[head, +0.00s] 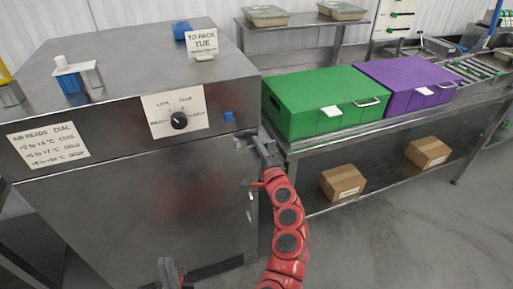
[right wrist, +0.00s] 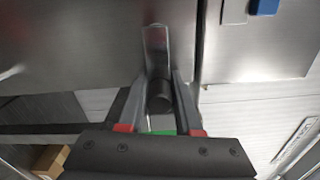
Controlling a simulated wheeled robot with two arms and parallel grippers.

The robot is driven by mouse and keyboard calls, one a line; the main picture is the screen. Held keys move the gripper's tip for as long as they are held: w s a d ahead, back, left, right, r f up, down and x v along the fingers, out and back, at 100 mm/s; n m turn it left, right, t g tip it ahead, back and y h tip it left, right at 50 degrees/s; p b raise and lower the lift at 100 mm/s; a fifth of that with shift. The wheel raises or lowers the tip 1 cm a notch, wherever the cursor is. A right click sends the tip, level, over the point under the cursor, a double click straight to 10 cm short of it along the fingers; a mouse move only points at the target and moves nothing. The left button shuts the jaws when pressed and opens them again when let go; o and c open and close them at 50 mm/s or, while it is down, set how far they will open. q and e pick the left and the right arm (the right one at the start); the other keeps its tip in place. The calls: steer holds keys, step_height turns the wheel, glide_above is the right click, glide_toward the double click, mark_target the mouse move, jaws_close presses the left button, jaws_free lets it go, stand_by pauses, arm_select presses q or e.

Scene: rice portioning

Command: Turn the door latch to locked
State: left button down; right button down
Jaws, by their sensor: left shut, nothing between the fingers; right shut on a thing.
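The door latch (right wrist: 155,46) is a metal lever on the steel cabinet. In the right wrist view it runs up from a dark round knob and lies beside the vertical seam. My right gripper (right wrist: 161,92) is shut with its fingers on either side of the latch's knob end. In the head view my right gripper (head: 262,152) is at the cabinet's right front edge and hides most of the latch. My left gripper (head: 171,272) is low in front of the cabinet door, shut and empty, apart from everything.
The steel cabinet (head: 150,195) carries a black dial (head: 179,120) and paper labels. A green box (head: 315,95) and a purple box (head: 405,80) stand on the bench to the right. Cardboard boxes (head: 342,183) sit on its lower shelf. The floor at the lower right is clear.

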steer(key=shift+r, duration=0.15)
steer(key=c, duration=0.6)
jaws_free()
steer(key=shift+c, duration=0.2)
steer(key=shift+s, duration=0.1)
steer(key=p+v, duration=0.3)
steer(key=v, duration=1.4)
